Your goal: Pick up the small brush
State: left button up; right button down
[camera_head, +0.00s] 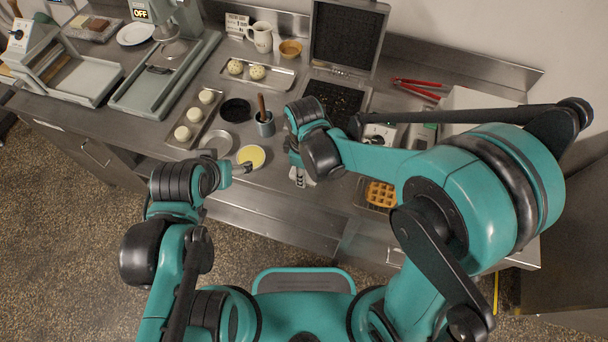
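A small upright brush with a brown wooden handle (261,103) appears to stand in a grey cup (266,126) on the steel counter; its bristles are hidden in the cup. Another small dark item with a light handle (160,69) lies in the grey tray at the left, too small to identify. My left gripper (246,167) is low beside the yellow-filled bowl (251,155), below the cup. My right gripper (299,180) points down at the counter's front, right of the cup. A small whitish patch shows by its tips. I cannot tell whether either gripper is open or shut.
An open waffle iron (347,36) stands behind. Dough balls lie on trays (206,90) left of the cup. A dark round pan (235,110) and a metal bowl (216,142) stand close to it. Red tongs (418,89) and a waffle (381,194) are at the right.

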jog(key=shift+r+p, duration=0.3)
jog(key=shift+r, duration=0.3)
notch_tip(320, 180, up, 3)
jog(key=shift+p, duration=0.7)
jog(key=s+d+r+p, duration=0.3)
jog(key=s+d+r, duration=0.3)
jog(key=d, duration=0.4)
jog(key=shift+r, duration=0.4)
